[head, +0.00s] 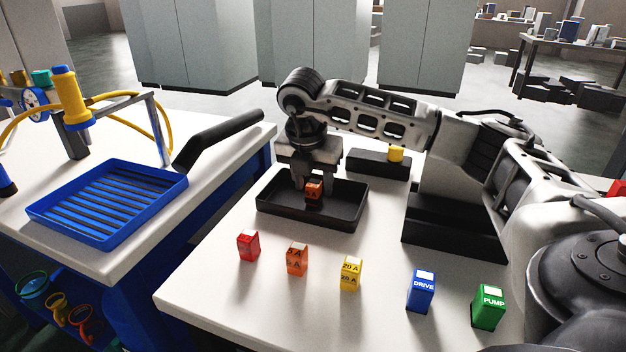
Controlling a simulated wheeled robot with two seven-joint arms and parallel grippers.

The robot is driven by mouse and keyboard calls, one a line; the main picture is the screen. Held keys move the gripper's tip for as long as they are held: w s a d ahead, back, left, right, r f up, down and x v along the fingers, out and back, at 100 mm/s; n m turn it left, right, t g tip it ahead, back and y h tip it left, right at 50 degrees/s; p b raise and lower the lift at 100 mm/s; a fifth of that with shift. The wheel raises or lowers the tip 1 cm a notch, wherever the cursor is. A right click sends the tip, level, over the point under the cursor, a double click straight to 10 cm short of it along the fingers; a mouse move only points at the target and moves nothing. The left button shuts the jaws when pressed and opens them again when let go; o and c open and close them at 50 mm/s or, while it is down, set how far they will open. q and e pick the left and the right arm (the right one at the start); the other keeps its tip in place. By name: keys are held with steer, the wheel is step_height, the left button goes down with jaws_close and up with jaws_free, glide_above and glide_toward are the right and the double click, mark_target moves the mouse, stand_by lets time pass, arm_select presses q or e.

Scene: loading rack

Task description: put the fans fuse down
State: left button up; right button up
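My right gripper (312,184) points down over the black tray (346,221) in the middle of the white table. An orange fuse (314,190) sits between its fingertips, and the gripper looks shut on it. The fuse is low inside the tray; whether it touches the tray floor I cannot tell. Its label is too small to read. My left gripper is not in the head view.
Red (248,246), orange (297,259), yellow (350,273), blue DRIVE (421,291) and green PUMP (488,307) blocks stand along the table front. A yellow piece (396,155) sits on a black block (371,166) behind the tray. A blue rack (108,244) is on the left bench.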

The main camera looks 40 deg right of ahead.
steer(key=p+v, duration=0.1)
steer(key=v, duration=1.1)
steer(key=shift+r+p, duration=0.2)
steer(key=shift+p, duration=0.1)
